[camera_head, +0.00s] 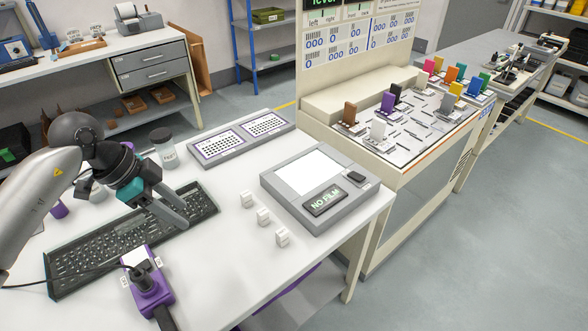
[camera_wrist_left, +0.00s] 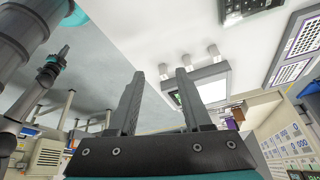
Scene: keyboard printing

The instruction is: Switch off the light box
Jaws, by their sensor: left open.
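The light box (camera_head: 283,208) is a grey slanted box on the white table, with a bright white panel (camera_head: 305,172), a "NO FILM" display (camera_head: 325,201) and a small black switch (camera_head: 355,177) at its right. The light box also shows tilted beyond my fingers in the left wrist view (camera_wrist_left: 213,90), its panel still bright. My left gripper (camera_head: 178,212) is open and empty above the keyboard, left of the light box and apart from it. Its two fingers (camera_wrist_left: 160,75) show in the wrist view. At that view's left, a dark part with a teal band looks like my right gripper (camera_wrist_left: 45,75); its jaws are unclear.
Three small white blocks (camera_head: 263,217) stand between the keyboard (camera_head: 95,248) and the light box. A purple device (camera_head: 148,287) sits at the front. A purple-edged key tray (camera_head: 242,138) and a lidded jar (camera_head: 163,147) are behind. A machine with coloured pieces stands at right.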

